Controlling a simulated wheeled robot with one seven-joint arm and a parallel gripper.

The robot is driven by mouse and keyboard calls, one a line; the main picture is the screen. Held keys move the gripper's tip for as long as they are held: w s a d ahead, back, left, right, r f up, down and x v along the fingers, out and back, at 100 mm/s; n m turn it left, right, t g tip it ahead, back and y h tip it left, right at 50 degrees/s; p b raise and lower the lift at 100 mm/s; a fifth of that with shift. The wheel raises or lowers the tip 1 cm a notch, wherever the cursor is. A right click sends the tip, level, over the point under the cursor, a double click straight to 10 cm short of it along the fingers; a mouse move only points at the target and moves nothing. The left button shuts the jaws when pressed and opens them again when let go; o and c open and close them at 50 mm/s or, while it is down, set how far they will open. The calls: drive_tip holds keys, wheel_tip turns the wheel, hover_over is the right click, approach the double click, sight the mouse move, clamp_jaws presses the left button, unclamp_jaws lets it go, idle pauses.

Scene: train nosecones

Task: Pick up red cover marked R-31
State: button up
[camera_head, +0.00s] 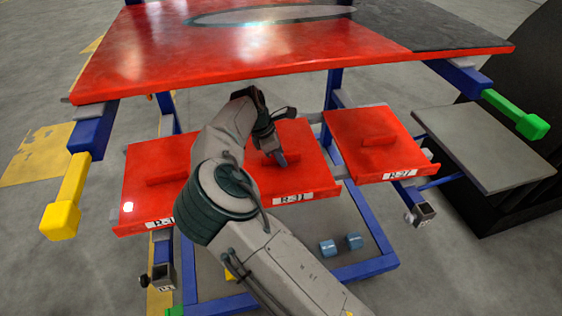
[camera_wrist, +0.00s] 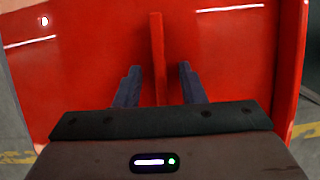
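The red cover marked R-31 (camera_head: 310,180) is the middle of three red covers on the blue frame. Its white label is on the front edge. My gripper (camera_head: 281,160) is over this cover in the head view, and my arm hides its left part. In the wrist view, a red cover (camera_wrist: 90,60) fills most of the picture, with a raised upright handle (camera_wrist: 157,60) in the middle. My gripper (camera_wrist: 158,85) is open, with one finger on each side of the handle and a gap on both sides.
A cover marked R-27 (camera_head: 362,155) lies to the right, and another cover (camera_head: 150,200), its label partly hidden, lies to the left. A large red panel (camera_head: 230,60) is above and behind. A grey shelf (camera_head: 485,150) stands at the right. Two blue cylinders (camera_head: 341,244) are below.

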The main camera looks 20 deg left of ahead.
clamp_jaws()
drive_tip(key=shift+r, duration=0.2)
